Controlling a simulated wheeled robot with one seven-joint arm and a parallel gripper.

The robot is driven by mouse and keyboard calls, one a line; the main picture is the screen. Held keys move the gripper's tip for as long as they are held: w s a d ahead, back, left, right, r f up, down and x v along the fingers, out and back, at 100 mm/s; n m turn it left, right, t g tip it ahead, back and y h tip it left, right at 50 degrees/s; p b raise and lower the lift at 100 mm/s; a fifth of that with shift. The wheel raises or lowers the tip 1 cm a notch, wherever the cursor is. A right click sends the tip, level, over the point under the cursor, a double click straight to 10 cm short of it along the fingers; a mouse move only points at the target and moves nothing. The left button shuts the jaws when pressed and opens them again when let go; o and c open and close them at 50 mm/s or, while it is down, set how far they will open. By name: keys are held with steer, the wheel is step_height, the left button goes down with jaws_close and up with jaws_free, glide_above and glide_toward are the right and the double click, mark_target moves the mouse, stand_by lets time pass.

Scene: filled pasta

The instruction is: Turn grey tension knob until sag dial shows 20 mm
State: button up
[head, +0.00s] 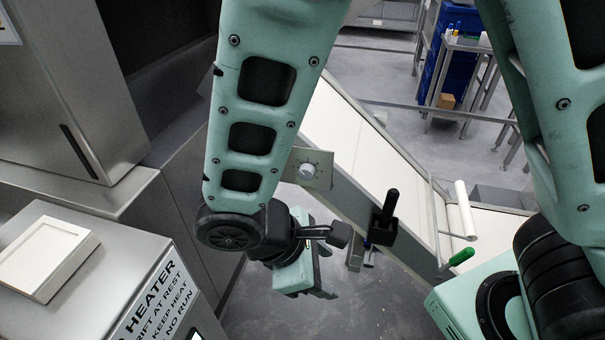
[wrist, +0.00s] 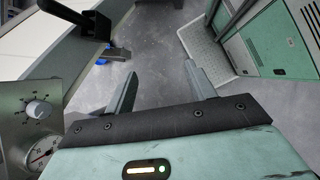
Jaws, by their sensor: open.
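The grey tension knob (head: 308,170) is on a metal plate (head: 324,159) at the side of the conveyor in the head view. It also shows in the wrist view (wrist: 38,108), at the left edge, with marks around it. The round white sag dial (wrist: 43,152) is below the knob, partly cut off by my gripper's body and the frame edge. Its reading is too small to tell. My gripper (wrist: 162,70) is open, with nothing between its fingers. It points at the floor, to the right of the knob and apart from it.
The white conveyor belt (head: 335,125) runs behind the plate. A black handle in a holder (head: 384,222) and a green handle (head: 462,256) are at its side. A steel cabinet with a white tray (head: 48,255) is at left. Floor below my gripper is clear.

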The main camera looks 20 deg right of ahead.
steer(key=w+f+n+t+h+p, duration=0.2)
steer(key=w+f+n+t+h, duration=0.25)
steer(key=w+n+t, duration=0.2)
steer(key=n+t+p, duration=0.2)
steer(key=n+t, duration=0.3)
steer(key=t, duration=0.4)
glide_toward(305, 176)
steer(key=shift+g, duration=0.25)
steer(key=b+x, duration=0.1)
steer(key=x, duration=0.7)
steer(key=shift+w+r, duration=0.1)
steer(key=shift+w, duration=0.15)
steer(key=shift+d, duration=0.1)
steer(key=c, duration=1)
